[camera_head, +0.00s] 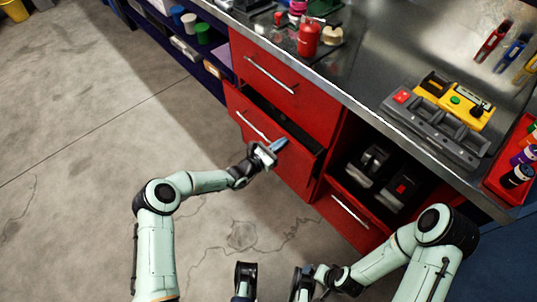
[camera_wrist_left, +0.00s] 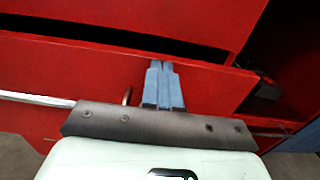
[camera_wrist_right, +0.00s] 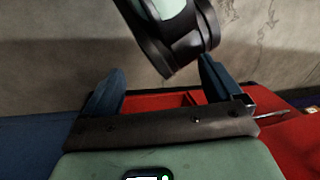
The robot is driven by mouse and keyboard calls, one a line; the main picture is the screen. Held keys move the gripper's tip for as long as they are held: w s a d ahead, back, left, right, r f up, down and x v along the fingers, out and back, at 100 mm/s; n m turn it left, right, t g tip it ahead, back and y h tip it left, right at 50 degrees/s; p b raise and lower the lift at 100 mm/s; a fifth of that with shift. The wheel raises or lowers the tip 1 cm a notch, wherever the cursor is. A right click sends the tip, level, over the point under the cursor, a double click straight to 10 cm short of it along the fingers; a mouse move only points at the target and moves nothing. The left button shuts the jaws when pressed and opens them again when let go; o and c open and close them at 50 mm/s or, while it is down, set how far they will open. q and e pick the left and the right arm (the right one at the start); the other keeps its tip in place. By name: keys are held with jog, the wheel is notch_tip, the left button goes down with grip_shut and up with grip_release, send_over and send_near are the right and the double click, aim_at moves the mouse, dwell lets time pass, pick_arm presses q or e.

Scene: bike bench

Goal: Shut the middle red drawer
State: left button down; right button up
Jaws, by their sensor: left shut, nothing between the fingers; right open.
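The middle red drawer (camera_head: 270,134) is partly open below the top drawer, with its dark inside showing behind the front panel. Its silver handle (camera_head: 254,126) runs along the front. My left gripper (camera_head: 279,145) is shut and empty at the drawer front, right of the handle. In the left wrist view the closed blue fingers (camera_wrist_left: 163,84) lie against or very close to the red front (camera_wrist_left: 210,85), below its top edge; I cannot tell whether they touch. My right gripper (camera_wrist_right: 160,88) is open and empty, low and away from the drawer.
The top drawer (camera_head: 280,85) is flush. A lower red drawer (camera_head: 345,218) sits below an open bay holding dark boxes (camera_head: 375,163). The metal bench top (camera_head: 375,60) overhangs, carrying a red can (camera_head: 308,38) and a grey tool tray (camera_head: 435,125).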

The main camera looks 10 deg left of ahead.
pick_arm(q)
jog(key=shift+b+x, duration=0.4)
jog(key=shift+x, duration=0.9)
pick_arm(e)
jog(key=shift+w+d+f+t, duration=0.15)
jog(key=shift+w+d+f, duration=0.15)
jog(key=shift+w, duration=0.2)
jog(key=shift+w+d+f+t, duration=0.15)
jog(key=shift+w+d+f, duration=0.05)
jog(key=shift+w+f, duration=0.2)
pick_arm(q)
jog(key=shift+a, duration=0.1)
pick_arm(e)
jog(key=shift+r, duration=0.1)
